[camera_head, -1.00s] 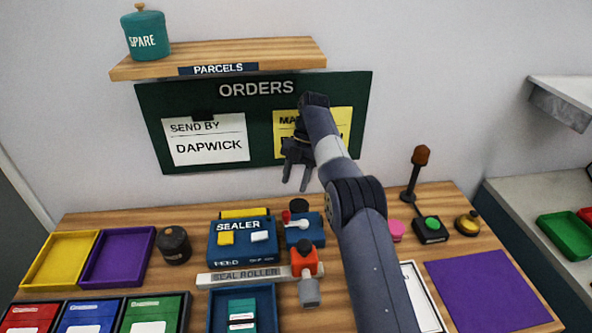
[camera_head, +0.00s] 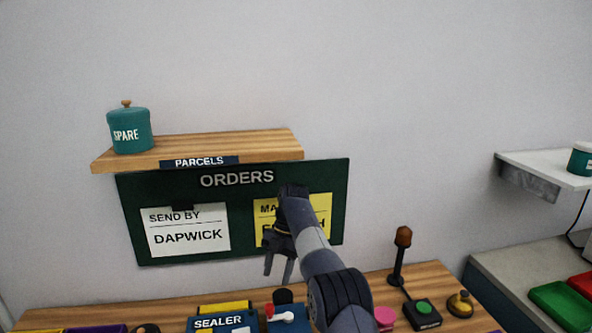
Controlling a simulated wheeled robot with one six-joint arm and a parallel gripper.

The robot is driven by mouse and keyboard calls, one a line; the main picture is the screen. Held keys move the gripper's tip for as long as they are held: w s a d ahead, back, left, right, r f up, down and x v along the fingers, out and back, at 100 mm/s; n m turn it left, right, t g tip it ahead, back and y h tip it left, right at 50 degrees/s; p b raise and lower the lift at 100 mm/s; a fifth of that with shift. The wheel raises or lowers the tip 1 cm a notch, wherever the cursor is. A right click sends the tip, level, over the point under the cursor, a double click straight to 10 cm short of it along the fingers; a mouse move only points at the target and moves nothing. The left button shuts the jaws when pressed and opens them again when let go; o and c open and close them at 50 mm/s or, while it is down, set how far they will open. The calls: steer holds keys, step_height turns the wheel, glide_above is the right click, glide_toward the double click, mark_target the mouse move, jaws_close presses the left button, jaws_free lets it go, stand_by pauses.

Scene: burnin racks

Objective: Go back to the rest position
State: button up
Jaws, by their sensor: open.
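My gripper (camera_head: 279,268) hangs in front of the orders board, its two fingers pointing down and apart, with nothing between them. It is above the back part of the wooden bench (camera_head: 375,287). My arm rises from the bottom of the picture and covers part of the yellow card (camera_head: 266,209) on the board. The gripper is clear of the bench and of the items below it.
The green orders board (camera_head: 241,225) also bears a white card (camera_head: 188,231). Above it is a wooden shelf (camera_head: 270,147) with a teal spare jar (camera_head: 130,131). The blue sealer (camera_head: 219,323), green-button box (camera_head: 423,314) and brass bell (camera_head: 460,304) stand below. A grey side counter (camera_head: 500,270) is right.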

mark_target(270, 304)
steer(key=shift+b+x, duration=1.05)
steer(key=shift+x, duration=3.75)
